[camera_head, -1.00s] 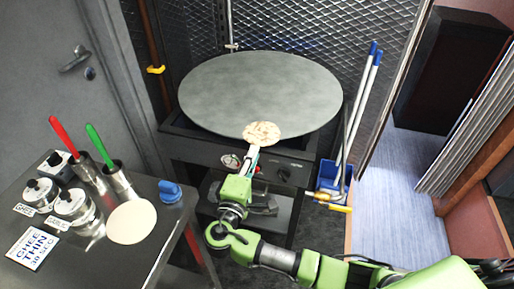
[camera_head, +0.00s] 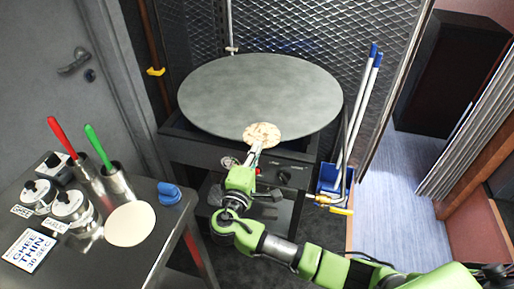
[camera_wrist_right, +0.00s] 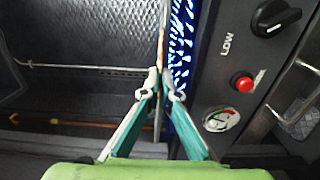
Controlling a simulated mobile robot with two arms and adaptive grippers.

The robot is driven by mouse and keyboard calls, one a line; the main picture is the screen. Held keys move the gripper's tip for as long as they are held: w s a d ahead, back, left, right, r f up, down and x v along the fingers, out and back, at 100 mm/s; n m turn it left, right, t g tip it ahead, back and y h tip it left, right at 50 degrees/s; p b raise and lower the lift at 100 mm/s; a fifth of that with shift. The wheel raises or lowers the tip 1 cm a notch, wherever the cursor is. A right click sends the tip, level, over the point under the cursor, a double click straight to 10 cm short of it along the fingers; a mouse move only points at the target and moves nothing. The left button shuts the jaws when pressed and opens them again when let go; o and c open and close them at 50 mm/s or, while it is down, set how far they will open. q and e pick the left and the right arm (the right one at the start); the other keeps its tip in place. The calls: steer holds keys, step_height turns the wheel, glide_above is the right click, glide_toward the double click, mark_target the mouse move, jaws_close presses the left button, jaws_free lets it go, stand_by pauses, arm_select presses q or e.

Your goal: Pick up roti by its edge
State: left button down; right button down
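The roti (camera_head: 263,133), pale with brown spots, lies at the front rim of the large round grey griddle (camera_head: 255,90) and hangs slightly over it. My right gripper (camera_head: 256,148) reaches up from below to the roti's near edge. In the right wrist view the two teal fingers (camera_wrist_right: 160,84) come together at their tips on the thin tan edge of the roti (camera_wrist_right: 161,40), seen edge-on. The fingertips look shut on it. The exact contact is small and hard to make out. My left gripper is not in view.
Blue flames (camera_wrist_right: 181,45) burn close beside the fingers. The stove front has a black knob (camera_wrist_right: 276,17), red button (camera_wrist_right: 243,82) and gauge (camera_wrist_right: 221,119). A steel table (camera_head: 150,262) at left holds a pale flat disc (camera_head: 130,223), canisters and red- and green-handled tools.

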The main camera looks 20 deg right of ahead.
step_height(320, 180, up, 2)
steer(key=shift+r+p, duration=0.2)
steer(key=shift+p, duration=0.8)
steer(key=s+a+r+p, duration=0.2)
steer(key=s+a+p, duration=0.1)
steer(key=s, duration=0.3)
steer(key=s+a+r+p, duration=0.3)
steer(key=s+a, duration=0.1)
steer(key=s, duration=0.1)
steer(key=shift+s+a, duration=0.35)
steer(key=shift+a, duration=0.05)
